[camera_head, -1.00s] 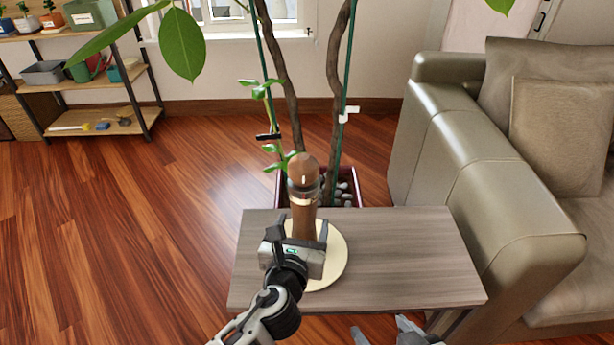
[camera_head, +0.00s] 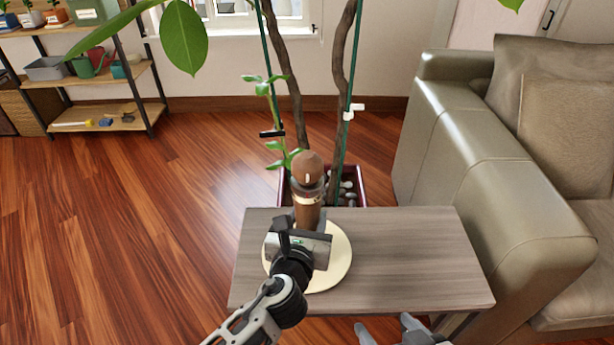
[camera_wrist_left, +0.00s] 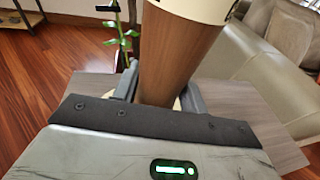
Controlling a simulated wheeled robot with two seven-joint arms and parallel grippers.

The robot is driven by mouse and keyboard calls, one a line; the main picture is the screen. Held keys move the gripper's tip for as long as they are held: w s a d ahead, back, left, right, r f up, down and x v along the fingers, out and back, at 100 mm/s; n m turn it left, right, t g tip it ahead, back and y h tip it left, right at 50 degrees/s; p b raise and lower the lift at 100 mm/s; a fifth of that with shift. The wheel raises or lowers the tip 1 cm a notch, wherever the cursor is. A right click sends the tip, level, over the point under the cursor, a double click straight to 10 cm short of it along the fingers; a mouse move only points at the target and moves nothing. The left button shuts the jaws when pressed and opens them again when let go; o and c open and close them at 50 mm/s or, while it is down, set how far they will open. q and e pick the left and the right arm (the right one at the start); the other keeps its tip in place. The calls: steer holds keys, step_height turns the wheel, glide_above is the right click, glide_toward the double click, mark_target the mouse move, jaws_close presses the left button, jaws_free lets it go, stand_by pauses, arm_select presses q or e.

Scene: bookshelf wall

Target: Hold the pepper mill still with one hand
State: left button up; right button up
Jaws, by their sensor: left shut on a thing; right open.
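The pepper mill (camera_head: 307,190) is a tall brown wooden cylinder with a rounded top and a pale band. It stands on a round cream mat (camera_head: 335,272) on the small grey-brown table. My left gripper (camera_head: 302,228) is shut around the mill's body. In the left wrist view the mill (camera_wrist_left: 172,60) sits between both fingers, slightly tilted in that picture, and its top is cut off. Its lower end is hidden by my gripper in the head view. My right gripper (camera_head: 385,330) is open and empty at the bottom edge, in front of the table.
The table (camera_head: 420,250) has clear room to the right of the mat. A potted tree (camera_head: 345,185) stands right behind the table, its leaves near the mill. A leather sofa (camera_head: 480,170) is close on the right. A shelf (camera_head: 110,118) stands at the far left.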

steer(key=shift+f, duration=0.2)
stand_by(0.4)
steer(key=shift+o, duration=0.2)
steer(key=shift+r, duration=0.1)
stand_by(0.6)
steer(key=n+t+y, duration=0.2)
steer(key=n+y, duration=0.5)
steer(key=y, duration=0.2)
glide_toward(319, 189)
steer(key=x, duration=1.2)
steer(key=shift+w+a, duration=0.25)
steer(key=shift+w, duration=0.05)
steer(key=c, duration=1)
